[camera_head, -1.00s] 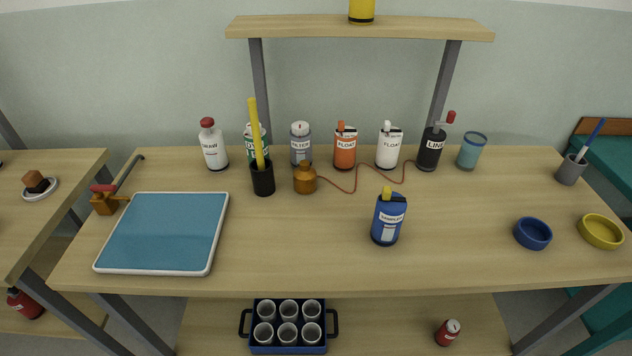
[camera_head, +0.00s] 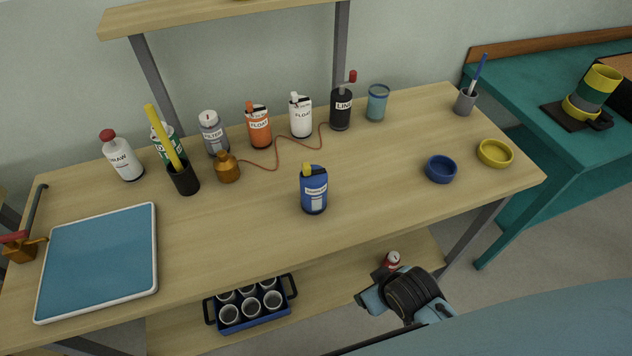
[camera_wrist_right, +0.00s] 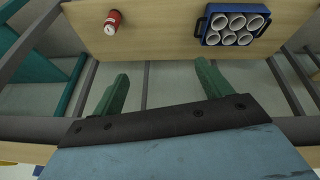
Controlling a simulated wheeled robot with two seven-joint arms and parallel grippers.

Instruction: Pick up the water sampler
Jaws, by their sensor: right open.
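The water sampler, a blue bottle (camera_head: 314,190) with a yellow top and a white label reading like "SAMPLER", stands upright on the wooden table near its front middle. My right gripper shows at the lower right of the head view (camera_head: 368,301), in front of the table and well apart from the sampler. In the right wrist view, its two green fingers (camera_wrist_right: 158,92) are spread wide with nothing between them. The sampler is not visible in the wrist view. My left gripper is not in view.
Several labelled bottles stand behind the sampler, with a brown jar (camera_head: 227,168) and thin cord. A blue bowl (camera_head: 440,170) and yellow bowl (camera_head: 495,153) are to the right. A blue tray (camera_head: 98,262) lies left. Below, a shelf holds a cup crate (camera_head: 251,318) and red can (camera_wrist_right: 113,20).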

